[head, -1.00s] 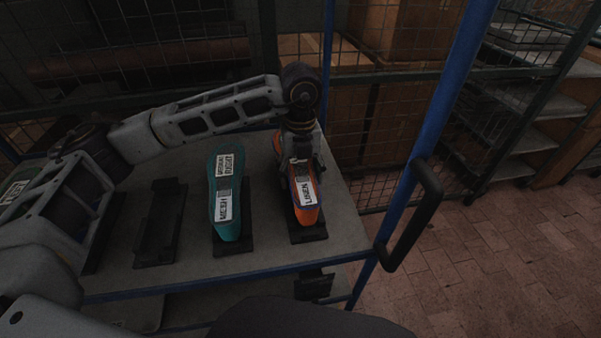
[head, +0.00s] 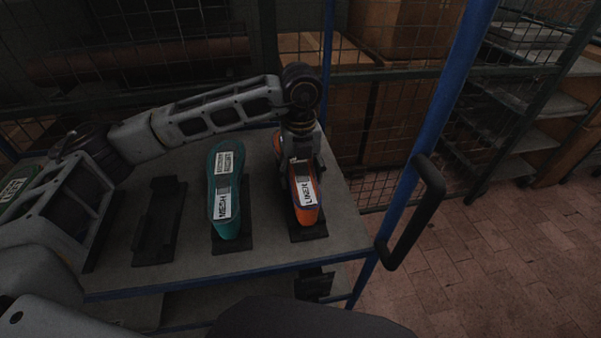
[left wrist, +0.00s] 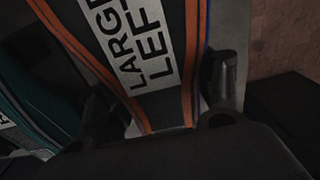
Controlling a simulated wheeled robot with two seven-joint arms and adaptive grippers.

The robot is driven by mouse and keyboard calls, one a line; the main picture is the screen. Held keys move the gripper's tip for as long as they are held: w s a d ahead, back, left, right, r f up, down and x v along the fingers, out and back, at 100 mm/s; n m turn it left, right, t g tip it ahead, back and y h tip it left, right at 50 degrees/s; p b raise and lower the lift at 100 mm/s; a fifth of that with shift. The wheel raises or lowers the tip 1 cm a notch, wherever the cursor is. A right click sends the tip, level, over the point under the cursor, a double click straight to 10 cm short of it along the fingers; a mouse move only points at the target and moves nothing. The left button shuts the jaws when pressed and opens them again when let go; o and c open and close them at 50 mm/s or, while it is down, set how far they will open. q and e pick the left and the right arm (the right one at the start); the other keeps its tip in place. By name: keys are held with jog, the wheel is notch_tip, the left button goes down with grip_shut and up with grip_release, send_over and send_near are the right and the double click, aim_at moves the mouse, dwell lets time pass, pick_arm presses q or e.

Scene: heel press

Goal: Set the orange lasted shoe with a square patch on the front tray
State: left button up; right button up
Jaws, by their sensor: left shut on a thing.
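An orange shoe (head: 306,213) with a white label stands on a black holder at the right end of the cart's top shelf in the head view. My left gripper (head: 302,165) reaches down over its far part and is shut on it. The left wrist view shows the shoe (left wrist: 188,60) close up, with a white label reading "LARGE LEFT" and orange edges, between the two fingers (left wrist: 160,105). I cannot make out a square patch. The front tray cannot be told for sure. My right gripper is not in view.
A teal shoe (head: 228,200) with labels stands on the holder just left of the orange one. An empty black holder (head: 160,222) lies further left. A blue post with a black handle (head: 425,215) rises at the cart's right corner. Wire mesh stands behind.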

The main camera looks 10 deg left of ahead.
pick_arm(q)
jog(key=shift+f, duration=0.1)
dwell(0.3)
jog(key=o, duration=1.8)
jog(key=shift+f, duration=0.1)
jog(key=shift+r, duration=6.05)
